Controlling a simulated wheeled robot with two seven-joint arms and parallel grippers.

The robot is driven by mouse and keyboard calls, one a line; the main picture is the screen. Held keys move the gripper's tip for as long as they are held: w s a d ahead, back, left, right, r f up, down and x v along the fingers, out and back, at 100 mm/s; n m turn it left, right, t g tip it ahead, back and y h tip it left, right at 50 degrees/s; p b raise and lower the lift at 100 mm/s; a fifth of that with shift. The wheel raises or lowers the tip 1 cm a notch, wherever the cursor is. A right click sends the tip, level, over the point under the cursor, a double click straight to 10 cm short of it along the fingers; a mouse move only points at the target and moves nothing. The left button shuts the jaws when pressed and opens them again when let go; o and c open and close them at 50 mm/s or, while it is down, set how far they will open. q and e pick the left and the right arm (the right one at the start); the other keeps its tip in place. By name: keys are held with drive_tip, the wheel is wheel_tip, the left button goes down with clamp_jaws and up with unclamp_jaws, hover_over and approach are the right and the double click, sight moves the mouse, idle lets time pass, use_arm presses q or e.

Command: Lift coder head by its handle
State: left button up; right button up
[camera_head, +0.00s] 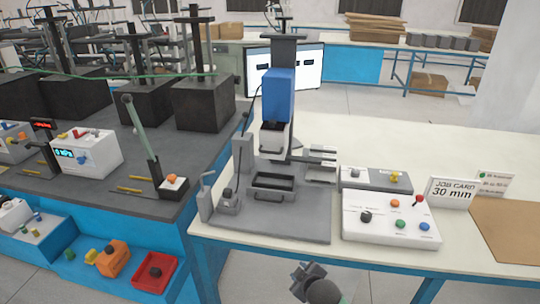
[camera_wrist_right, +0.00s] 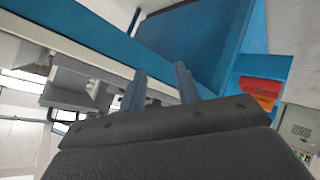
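The coder head, a blue block with a pale lower part (camera_head: 278,95), sits on an upright dark column at the centre of the head view. It stands above a grey base plate (camera_head: 290,228) with a small dark tray (camera_head: 273,186). A thin dark lever (camera_head: 243,124) rises at its left; I cannot tell which part is the head's handle. My right gripper (camera_head: 308,273) is at the bottom of the head view, in front of the table edge and well apart from the head. In the right wrist view its two fingers (camera_wrist_right: 160,78) are apart with nothing between them. My left gripper is not in view.
A white control box (camera_head: 391,218) with coloured knobs and a grey box (camera_head: 375,179) stand right of the plate. A job card reading 30 mm (camera_head: 453,191) stands further right. A dark-topped bench (camera_head: 100,180) with presses is at the left. The table behind the boxes is clear.

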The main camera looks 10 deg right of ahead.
drive_tip(key=w+a+r+n+t, duration=0.1)
drive_tip(key=w+r+n+t, duration=0.1)
drive_tip(key=w+r, duration=0.35)
drive_tip(key=n+t+y, duration=0.5)
drive_tip(key=n+y, duration=0.3)
drive_tip(key=n, duration=0.5)
approach(270, 152)
drive_tip(key=f+x, duration=0.1)
drive_tip(key=x, duration=0.2)
use_arm(q)
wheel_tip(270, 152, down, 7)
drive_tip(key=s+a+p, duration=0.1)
drive_tip(key=p, duration=0.1)
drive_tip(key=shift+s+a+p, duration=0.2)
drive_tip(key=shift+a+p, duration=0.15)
drive_tip(key=shift+p, duration=0.05)
use_arm(e)
drive_tip(key=shift+h, duration=0.4)
drive_tip(key=shift+r+x, duration=0.2)
drive_tip(key=shift+x, duration=1.65)
drive_tip(key=shift+r+x, duration=0.2)
drive_tip(key=shift+x, duration=1.65)
clamp_jaws()
